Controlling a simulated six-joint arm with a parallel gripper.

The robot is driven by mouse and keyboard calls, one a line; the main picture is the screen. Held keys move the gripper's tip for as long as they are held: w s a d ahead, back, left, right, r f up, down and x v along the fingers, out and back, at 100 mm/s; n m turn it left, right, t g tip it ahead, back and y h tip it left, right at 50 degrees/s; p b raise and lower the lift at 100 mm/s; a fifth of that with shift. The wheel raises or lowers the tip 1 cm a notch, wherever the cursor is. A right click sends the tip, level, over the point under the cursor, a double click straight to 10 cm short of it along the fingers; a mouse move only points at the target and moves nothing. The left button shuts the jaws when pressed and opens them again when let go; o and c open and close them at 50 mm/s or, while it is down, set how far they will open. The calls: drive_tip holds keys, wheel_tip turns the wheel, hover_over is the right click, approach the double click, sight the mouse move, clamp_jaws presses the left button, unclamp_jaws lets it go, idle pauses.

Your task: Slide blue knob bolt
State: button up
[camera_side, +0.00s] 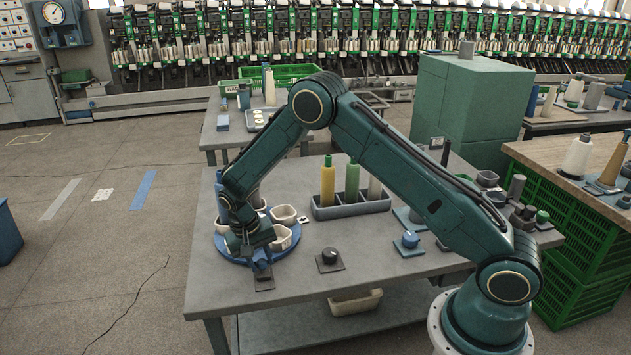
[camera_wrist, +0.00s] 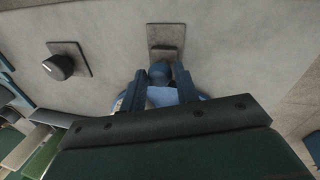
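The blue knob (camera_wrist: 160,72) of the bolt shows in the wrist view, at the near end of a dark grey plate (camera_wrist: 166,32) with a raised block on it. In the side view the plate (camera_side: 264,284) lies near the table's front left edge, and the knob is largely hidden by my gripper (camera_side: 260,264). My gripper points down there. In the wrist view its two dark fingers (camera_wrist: 162,82) stand on either side of the knob, very close to it. I cannot tell whether they touch it.
A blue round tray (camera_side: 232,252) with white cups lies beside my gripper. A black dial (camera_side: 329,257) sits to the right, also in the wrist view (camera_wrist: 58,67). The tabletop between is clear.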

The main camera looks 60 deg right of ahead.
drive_tip(key=o, duration=0.4)
drive_tip(key=shift+w+d, duration=0.1)
drive_tip(key=shift+d, duration=0.05)
drive_tip(key=shift+c, duration=0.2)
drive_tip(key=shift+r, duration=0.15)
wheel_tip(320, 180, up, 13)
drive_tip(key=w+a, duration=0.1)
drive_tip(key=a, duration=0.1)
drive_tip(key=shift+w+a+r, duration=0.15)
drive_tip(key=shift+r, duration=0.1)
